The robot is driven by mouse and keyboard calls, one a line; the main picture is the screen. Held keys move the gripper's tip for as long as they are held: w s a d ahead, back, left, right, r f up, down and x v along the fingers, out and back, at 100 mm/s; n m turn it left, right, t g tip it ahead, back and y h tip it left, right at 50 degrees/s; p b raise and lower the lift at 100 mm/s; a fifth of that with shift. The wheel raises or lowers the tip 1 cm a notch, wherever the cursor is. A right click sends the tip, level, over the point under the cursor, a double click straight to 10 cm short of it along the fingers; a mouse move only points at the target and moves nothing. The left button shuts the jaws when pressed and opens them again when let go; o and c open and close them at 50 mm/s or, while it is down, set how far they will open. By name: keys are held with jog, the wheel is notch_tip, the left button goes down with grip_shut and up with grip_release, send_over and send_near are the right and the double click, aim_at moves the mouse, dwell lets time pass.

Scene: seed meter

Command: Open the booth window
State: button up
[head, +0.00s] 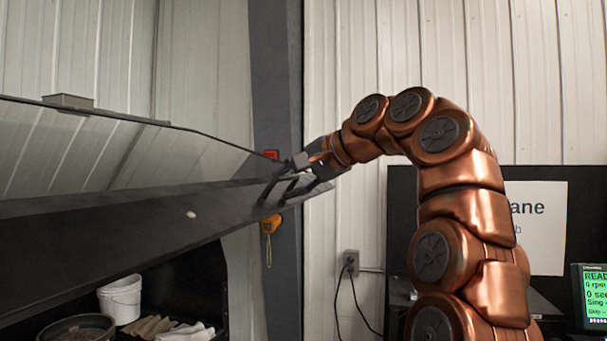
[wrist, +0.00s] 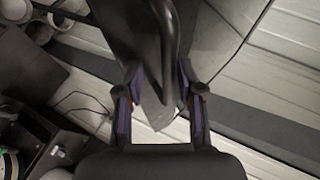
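The booth window (head: 180,158) is a clear pane at the left of the head view, with a thin dark top edge and a wide dark lower rail (head: 110,235). It slants across the picture. My gripper (head: 298,175) is at the right end of the rail. In the wrist view my gripper (wrist: 158,88) has its fingers parted, one on each side of the dark rail end (wrist: 149,80). A curved dark bar (wrist: 172,35) passes above them. I see gaps beside the rail; firm contact is not clear.
A grey post (head: 275,80) stands behind my gripper, with an orange tape measure (head: 270,224) hanging on it. A white bucket (head: 121,299), a dark pan (head: 75,328) and gloves (head: 150,326) lie below the window. A green-screened display (head: 594,290) is at the far right.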

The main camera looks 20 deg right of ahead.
jog(key=v, duration=0.6)
dwell(0.3)
jog(key=shift+d+r, duration=0.1)
jog(key=shift+d, duration=0.1)
jog(key=shift+s, duration=0.2)
dwell(0.5)
jog(key=shift+c, duration=0.4)
